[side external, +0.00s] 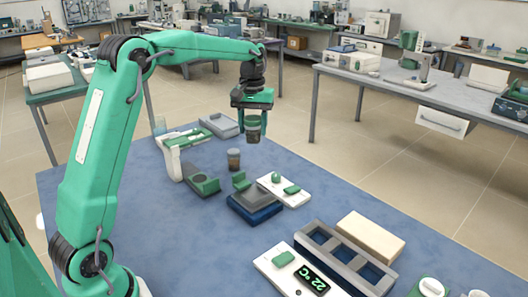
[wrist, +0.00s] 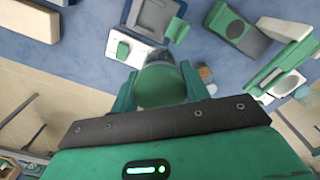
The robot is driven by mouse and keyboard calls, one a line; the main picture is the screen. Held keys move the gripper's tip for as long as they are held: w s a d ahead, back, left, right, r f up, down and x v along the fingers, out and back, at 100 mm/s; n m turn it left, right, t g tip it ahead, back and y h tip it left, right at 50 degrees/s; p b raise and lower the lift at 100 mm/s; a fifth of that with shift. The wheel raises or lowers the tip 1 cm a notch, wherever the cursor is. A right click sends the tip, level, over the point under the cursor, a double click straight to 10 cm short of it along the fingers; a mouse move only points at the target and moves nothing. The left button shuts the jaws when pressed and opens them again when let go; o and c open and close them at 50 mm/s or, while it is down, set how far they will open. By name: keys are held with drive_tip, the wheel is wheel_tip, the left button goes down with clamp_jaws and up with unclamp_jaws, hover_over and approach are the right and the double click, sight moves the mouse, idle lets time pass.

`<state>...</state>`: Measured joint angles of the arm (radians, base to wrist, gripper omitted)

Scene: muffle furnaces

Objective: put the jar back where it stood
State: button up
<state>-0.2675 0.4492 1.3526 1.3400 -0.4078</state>
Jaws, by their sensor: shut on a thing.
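My gripper (side external: 253,118) is raised above the far part of the blue table and is shut on a jar (side external: 254,135). The jar has a green lid and a greyish body, and hangs clear of the tabletop. In the wrist view the green lid (wrist: 160,87) sits between the two green fingers, with part of the body showing beyond it. A second, brownish jar (side external: 233,160) with a dark top stands upright on the table, below and left of the held one. The pictures do not mark where the held jar stood.
A white and green instrument (side external: 172,158) and a grey tray (side external: 220,126) stand left of the held jar. A dark blue-grey box (side external: 256,208) and a white plate with green parts (side external: 292,196) are nearer. A grey three-well rack (side external: 318,232) and beige block (side external: 371,236) lie front right.

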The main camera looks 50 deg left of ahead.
drive_tip(key=w+a+n, duration=0.1)
drive_tip(key=a+n, duration=0.1)
drive_tip(key=a, duration=0.7)
wheel_tip(320, 180, down, 14)
drive_tip(key=shift+r, duration=0.15)
drive_tip(key=shift+w, duration=0.1)
drive_tip(key=shift+f, duration=2.9)
drive_tip(key=shift+f, duration=0.5)
drive_tip(key=o, duration=1.5)
drive_tip(key=shift+o, duration=0.2)
